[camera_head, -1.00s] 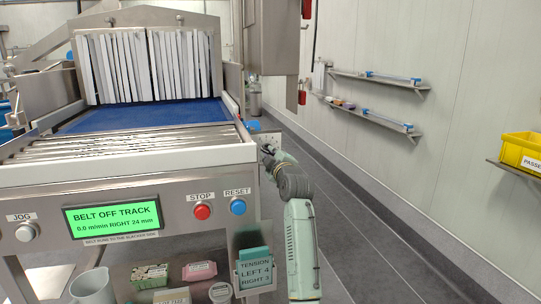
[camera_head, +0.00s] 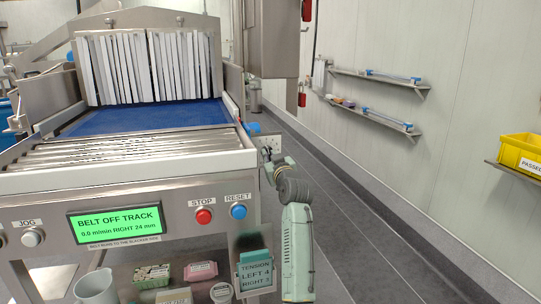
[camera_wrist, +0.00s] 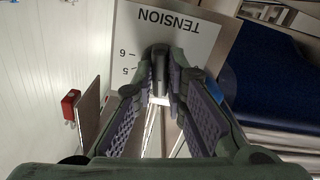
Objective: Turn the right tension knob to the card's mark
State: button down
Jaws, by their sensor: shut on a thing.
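The right tension knob (camera_wrist: 159,66) is a dark grip in the wrist view, in front of a white plate (camera_wrist: 190,32) lettered TENSION upside down. Marks 5 and 6 show on the plate; the other marks and the knob's pointer are hidden or unclear. My gripper (camera_wrist: 161,78) is shut on the knob, one finger on each side. In the head view my gripper (camera_head: 267,150) is at the machine's right side, mostly hidden by my arm. The teal-topped card (camera_head: 255,272) hangs at the front right, reading TENSION, LEFT 4 and, less clearly, RIGHT 3.
The green display (camera_head: 115,222) reads BELT OFF TRACK, 0.0 m/min RIGHT 24 mm. Red STOP (camera_head: 204,216) and blue RESET (camera_head: 238,211) buttons sit beside it. The blue belt (camera_head: 145,115) lies behind rollers. The floor (camera_head: 360,220) right of my arm is clear.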

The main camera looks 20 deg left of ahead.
jog(key=shift+m+p, duration=0.35)
jog(key=shift+m, duration=0.85)
jog(key=c, duration=1.6)
grip_release()
jog(key=v, duration=1.2)
